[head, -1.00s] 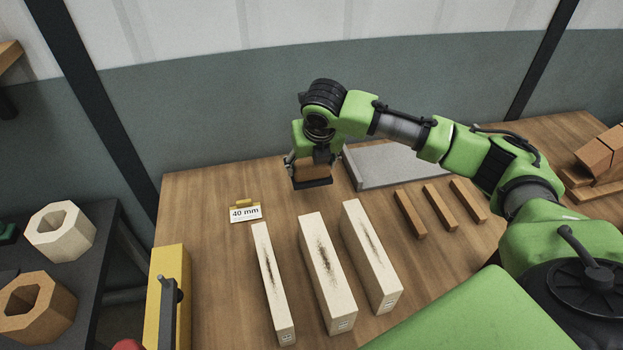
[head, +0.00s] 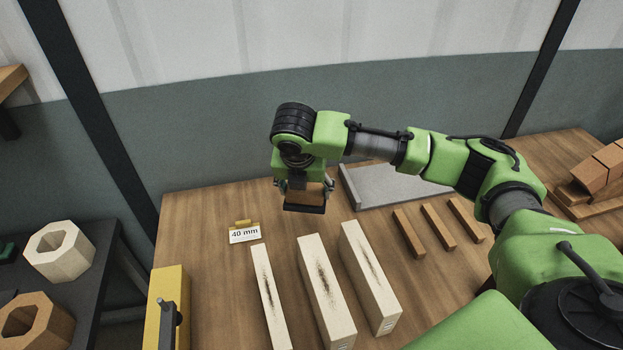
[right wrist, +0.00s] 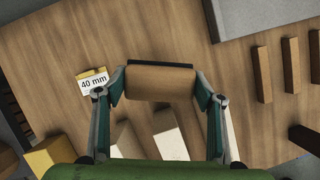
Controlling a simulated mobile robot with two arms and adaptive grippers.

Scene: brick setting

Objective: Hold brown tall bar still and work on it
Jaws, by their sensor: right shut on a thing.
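My right gripper (head: 304,190) is shut on a brown block with a dark plate along its edge (right wrist: 160,83). It holds the block above the table's back part, right of the 40 mm card. Three cream bars with dark marks lie in front of it: a thin left one (head: 268,300), a thick middle one (head: 325,290) and a right one (head: 368,277). Three slim brown bars lie farther right: left (head: 409,234), middle (head: 438,227) and right (head: 466,220). I cannot tell which bar is the brown tall one. My left gripper is out of view.
A grey slab (head: 395,186) lies behind. A yellow block (head: 168,300) stands at the table's left edge. Brown blocks (head: 590,174) are stacked at the right. Octagonal rings (head: 58,250) sit on a dark side table.

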